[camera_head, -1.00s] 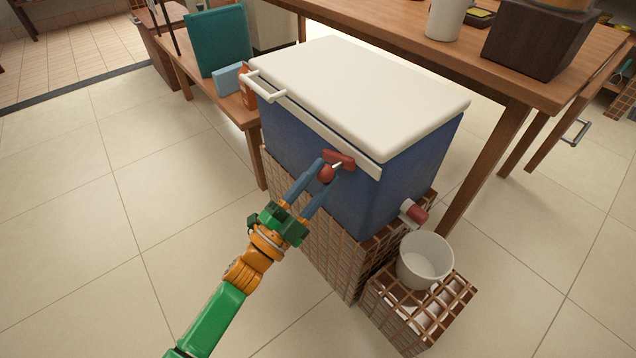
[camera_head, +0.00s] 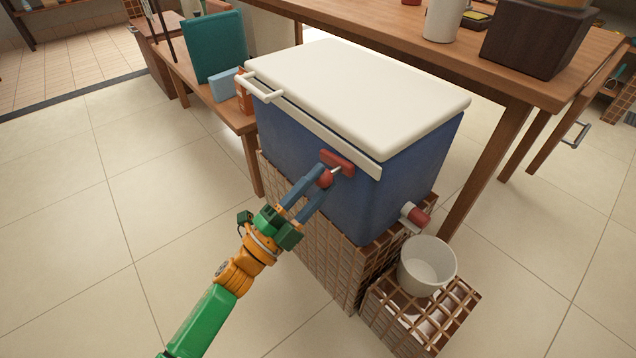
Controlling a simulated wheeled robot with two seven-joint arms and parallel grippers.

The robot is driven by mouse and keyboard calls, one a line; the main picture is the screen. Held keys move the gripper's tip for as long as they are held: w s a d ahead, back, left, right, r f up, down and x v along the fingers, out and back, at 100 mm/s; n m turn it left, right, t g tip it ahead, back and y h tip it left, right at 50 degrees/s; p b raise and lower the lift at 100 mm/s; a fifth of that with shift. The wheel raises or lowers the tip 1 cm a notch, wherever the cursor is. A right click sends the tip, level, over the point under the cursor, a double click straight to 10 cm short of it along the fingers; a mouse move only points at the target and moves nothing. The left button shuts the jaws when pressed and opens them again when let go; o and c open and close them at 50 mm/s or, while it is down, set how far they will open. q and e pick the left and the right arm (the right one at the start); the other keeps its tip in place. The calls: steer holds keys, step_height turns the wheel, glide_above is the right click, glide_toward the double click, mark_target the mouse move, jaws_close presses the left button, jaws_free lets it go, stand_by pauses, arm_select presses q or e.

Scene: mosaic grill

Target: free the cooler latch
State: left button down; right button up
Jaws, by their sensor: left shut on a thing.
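A blue cooler (camera_head: 300,150) with a closed white lid (camera_head: 360,92) stands on a tiled block. A red latch (camera_head: 337,162) sits on the cooler's front face just below the lid's edge, with a short pale pin and a red knob (camera_head: 325,179) sticking out toward me. My left gripper (camera_head: 319,184) reaches up from the lower left. Its two blue-grey fingers are shut on the red knob, one on each side. The fingertips partly hide the knob. My right gripper is not in view.
A red-tipped spigot (camera_head: 416,215) sticks out of the cooler's right side above a white bucket (camera_head: 427,265) on a smaller tiled stand (camera_head: 375,318). A wooden table (camera_head: 480,75) stands behind, and a low bench (camera_head: 228,113) with a teal board is at the left. The floor at left is clear.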

arm_select(q)
steer(key=shift+c, duration=2.3)
jaws_free()
steer(key=shift+f, duration=0.1)
steer(key=v, duration=0.7)
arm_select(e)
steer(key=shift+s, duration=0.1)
